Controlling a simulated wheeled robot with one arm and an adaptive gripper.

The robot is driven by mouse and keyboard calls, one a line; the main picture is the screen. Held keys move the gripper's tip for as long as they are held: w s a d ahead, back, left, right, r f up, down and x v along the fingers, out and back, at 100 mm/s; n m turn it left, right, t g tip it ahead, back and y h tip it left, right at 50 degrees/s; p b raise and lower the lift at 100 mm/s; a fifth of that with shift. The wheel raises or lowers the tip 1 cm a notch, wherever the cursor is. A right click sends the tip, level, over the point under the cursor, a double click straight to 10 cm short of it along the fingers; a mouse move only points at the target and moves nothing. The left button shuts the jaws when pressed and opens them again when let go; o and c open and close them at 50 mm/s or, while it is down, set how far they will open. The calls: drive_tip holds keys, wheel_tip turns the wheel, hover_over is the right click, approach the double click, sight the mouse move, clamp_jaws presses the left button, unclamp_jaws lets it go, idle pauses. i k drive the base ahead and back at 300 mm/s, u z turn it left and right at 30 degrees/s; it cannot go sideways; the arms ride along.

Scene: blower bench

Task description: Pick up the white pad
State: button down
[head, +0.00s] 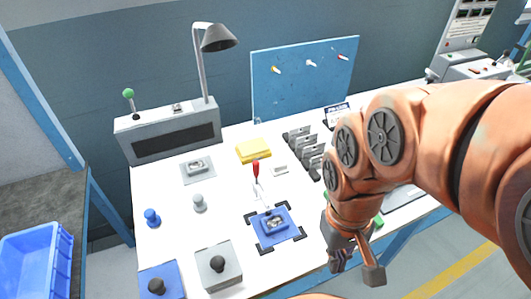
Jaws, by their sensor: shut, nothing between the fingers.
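Which thing is the white pad is not certain. A small flat whitish piece (280,170) lies on the white bench just right of the red-handled tool. A pale grey square plate (185,179) with a metal part on it lies at the left. Another pale grey plate (208,279) with a dark knob is at the front. My gripper (340,262) hangs at the bench's front edge, right of the blue fixture. It is shut and empty, apart from all these pieces. My arm hides part of the bench's right side.
A blue fixture (285,235) sits mid-bench with a red-handled tool (256,168) behind it. A yellow block (253,151), dark upright holders (301,136), a lamp (219,38) and a grey control box (170,137) stand behind. Blue and grey knobs are at left.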

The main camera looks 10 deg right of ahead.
sight(279, 168)
drive_tip(key=k, duration=1.25)
drive_tip(key=u, duration=0.2)
drive_tip(key=i, duration=0.55)
drive_tip(key=u, duration=0.7)
drive_tip(key=i, duration=0.75)
drive_tip(key=u, duration=0.05)
